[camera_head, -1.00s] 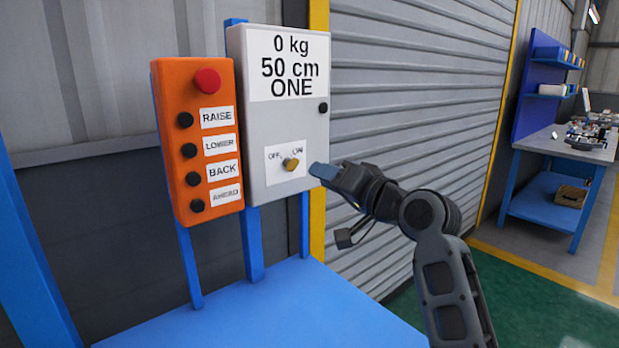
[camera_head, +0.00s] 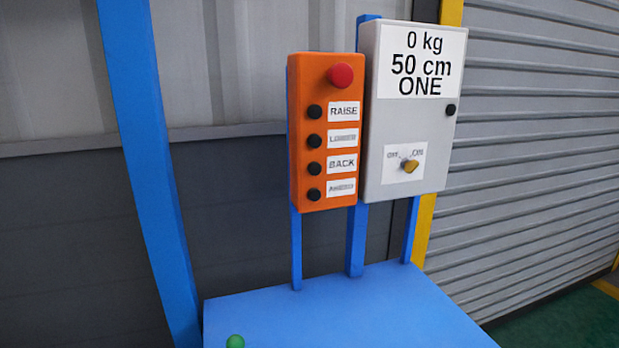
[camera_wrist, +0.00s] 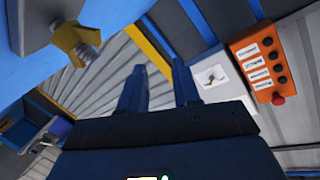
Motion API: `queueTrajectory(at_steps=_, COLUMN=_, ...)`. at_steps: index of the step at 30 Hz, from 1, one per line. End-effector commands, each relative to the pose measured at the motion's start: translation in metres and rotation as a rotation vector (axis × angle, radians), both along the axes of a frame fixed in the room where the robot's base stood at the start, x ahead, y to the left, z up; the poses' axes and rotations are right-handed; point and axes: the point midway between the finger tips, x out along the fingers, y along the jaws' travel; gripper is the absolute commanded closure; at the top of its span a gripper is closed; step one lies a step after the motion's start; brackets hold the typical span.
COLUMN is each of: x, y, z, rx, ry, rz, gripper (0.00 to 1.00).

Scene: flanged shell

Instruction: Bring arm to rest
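My gripper (camera_wrist: 159,80) shows in the wrist view with its two dark fingers apart and nothing between them. It does not appear in the head view now. The grey control box (camera_head: 385,120) carries a sign reading "0 kg, 50 cm, ONE" and a yellow knob (camera_head: 410,166) between OFF and ON labels. The box also shows in the wrist view (camera_wrist: 216,92), beyond and right of the fingers, apart from them. The orange button panel (camera_head: 300,190) stands left of the box, with a red button (camera_head: 340,75) on top; it shows in the wrist view too (camera_wrist: 264,42).
A blue table (camera_head: 350,310) stands below the panels, with a blue post (camera_head: 150,170) at left and a green knob (camera_head: 235,341) at its front. A grey shutter (camera_head: 530,150) fills the right. A yellow bracket with a bolt (camera_wrist: 75,42) is close at upper left in the wrist view.

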Motion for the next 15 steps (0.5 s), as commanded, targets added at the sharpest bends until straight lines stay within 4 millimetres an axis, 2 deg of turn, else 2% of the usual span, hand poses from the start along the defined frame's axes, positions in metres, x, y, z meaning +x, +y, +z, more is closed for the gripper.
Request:
queueTrajectory(at_steps=1, x=-0.023, y=0.002, z=-0.010, rx=-0.025, ry=0.017, rz=-0.005, gripper=0.68)
queueTrajectory(at_steps=6, x=-0.091, y=0.005, z=-0.024, rx=-0.124, ry=0.042, rz=-0.019, gripper=0.68)
queueTrajectory(at_steps=11, x=-0.152, y=0.008, z=-0.025, rx=-0.221, ry=0.063, rz=-0.017, gripper=0.68)
queueTrajectory(at_steps=15, x=-0.203, y=0.010, z=-0.017, rx=-0.306, ry=0.077, rz=-0.003, gripper=0.68)
